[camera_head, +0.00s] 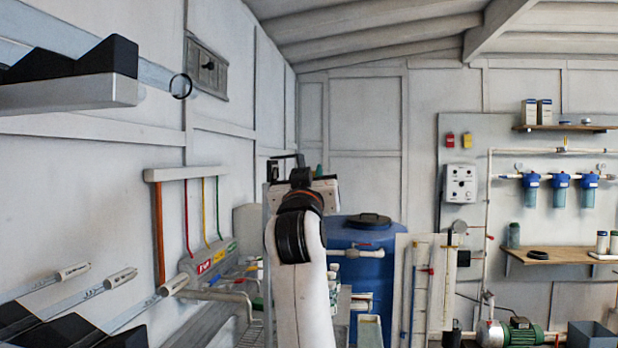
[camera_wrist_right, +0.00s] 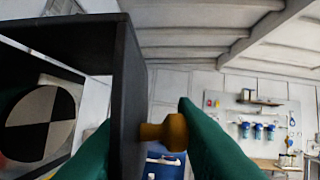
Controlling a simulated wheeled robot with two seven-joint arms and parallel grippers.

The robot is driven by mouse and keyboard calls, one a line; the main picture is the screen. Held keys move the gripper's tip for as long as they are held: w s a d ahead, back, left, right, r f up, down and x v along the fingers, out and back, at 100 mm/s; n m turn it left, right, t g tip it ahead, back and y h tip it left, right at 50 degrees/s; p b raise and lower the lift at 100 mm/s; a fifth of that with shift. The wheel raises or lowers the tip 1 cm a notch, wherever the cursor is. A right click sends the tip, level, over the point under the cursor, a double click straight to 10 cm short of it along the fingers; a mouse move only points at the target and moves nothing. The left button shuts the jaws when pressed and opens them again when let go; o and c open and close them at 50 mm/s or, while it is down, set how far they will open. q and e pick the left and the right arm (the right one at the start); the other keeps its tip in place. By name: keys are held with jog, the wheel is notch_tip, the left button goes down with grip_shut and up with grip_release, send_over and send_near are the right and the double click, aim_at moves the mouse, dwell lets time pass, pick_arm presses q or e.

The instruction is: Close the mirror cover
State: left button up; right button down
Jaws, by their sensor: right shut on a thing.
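In the right wrist view a dark flat panel, which looks like the mirror cover (camera_wrist_right: 128,100), stands edge-on with a brass-coloured knob (camera_wrist_right: 171,132) on its right face. My right gripper (camera_wrist_right: 160,140) has its green fingers on either side of the panel and knob, with the right finger against the knob and the left one partly hidden behind the panel. Left of the panel, a round disc with black and white quarters (camera_wrist_right: 40,124) shows inside a dark frame. In the head view my right arm hides most of its gripper and the cover. My left gripper is not seen.
In the head view a blue tank (camera_head: 362,262) stands behind my right arm. Pipes and a colour-banded manifold (camera_head: 207,260) run along the left wall. Metal bars with black blocks (camera_head: 70,62) reach in from the left. A shelf (camera_head: 560,256) and a green pump (camera_head: 520,331) are at right.

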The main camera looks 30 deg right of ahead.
jog(key=shift+f, duration=0.1)
jog(key=c, duration=1.6)
grip_release()
jog(key=o, duration=0.4)
jog(key=shift+s+d, duration=0.1)
jog(key=shift+s, duration=0.05)
jog(key=shift+c, duration=0.2)
jog(key=shift+s, duration=0.1)
jog(key=b+v, duration=0.3)
jog(key=v, duration=0.8)
jog(key=shift+s+a+f, duration=0.2)
jog(key=shift+s+a, duration=0.05)
jog(key=shift+a, duration=0.05)
